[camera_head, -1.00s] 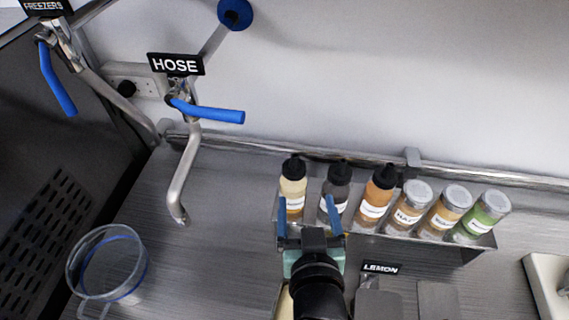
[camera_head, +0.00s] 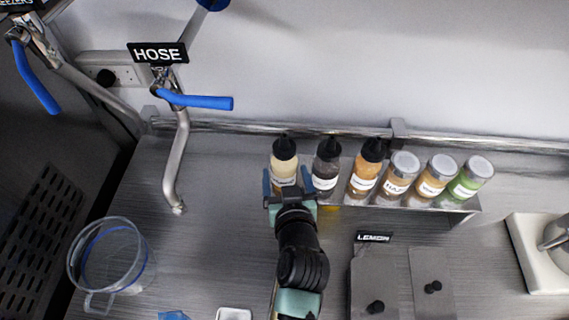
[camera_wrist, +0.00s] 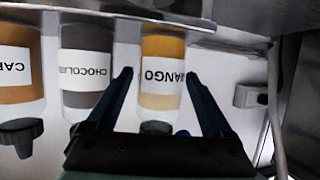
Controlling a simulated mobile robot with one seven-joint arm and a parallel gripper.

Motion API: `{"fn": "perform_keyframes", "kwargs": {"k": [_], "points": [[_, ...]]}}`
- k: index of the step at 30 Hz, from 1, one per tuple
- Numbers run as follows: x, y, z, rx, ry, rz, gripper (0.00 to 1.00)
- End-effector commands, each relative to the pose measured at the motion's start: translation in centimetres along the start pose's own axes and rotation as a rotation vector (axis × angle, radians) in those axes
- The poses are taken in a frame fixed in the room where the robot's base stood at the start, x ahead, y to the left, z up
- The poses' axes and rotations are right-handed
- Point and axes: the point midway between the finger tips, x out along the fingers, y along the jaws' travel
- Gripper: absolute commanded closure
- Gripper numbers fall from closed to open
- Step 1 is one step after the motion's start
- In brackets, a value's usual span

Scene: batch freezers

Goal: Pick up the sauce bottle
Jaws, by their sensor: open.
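Three sauce bottles with black caps stand at the left of a metal shelf (camera_head: 440,208). The leftmost is the pale yellow mango bottle (camera_head: 285,154). The dark chocolate bottle (camera_head: 327,160) stands beside it, then the orange bottle (camera_head: 367,165), whose label starts "CAR" in the wrist view (camera_wrist: 18,70). My gripper (camera_head: 289,183) is open in front of the mango bottle. In the wrist view, the mango bottle (camera_wrist: 162,55) appears between my two blue fingers, with the chocolate bottle (camera_wrist: 86,62) just outside one finger. I cannot tell whether the fingers touch the bottle.
Several topping jars (camera_head: 437,178) stand to the right on the same shelf. A metal rail (camera_head: 250,127) runs behind. A hose tap (camera_head: 178,165) and clear jug (camera_head: 112,258) are left. Lidded containers (camera_head: 375,285) with a lemon sign (camera_head: 373,237) are front right.

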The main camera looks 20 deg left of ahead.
Motion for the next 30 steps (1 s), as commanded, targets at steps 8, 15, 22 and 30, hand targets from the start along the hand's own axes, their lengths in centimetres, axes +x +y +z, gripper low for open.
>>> {"fn": "perform_keyframes", "kwargs": {"k": [8,15,22,30], "points": [[3.2,-0.1,-0.5,0.0,0.001,-0.001,0.15],[4.7,-0.1,-0.4,-0.001,0.001,-0.001,0.15],[4.7,-0.1,-0.4,-0.001,0.001,0.0,0.17],[4.7,-0.1,-0.4,0.0,0.001,0.0,0.65]]}}
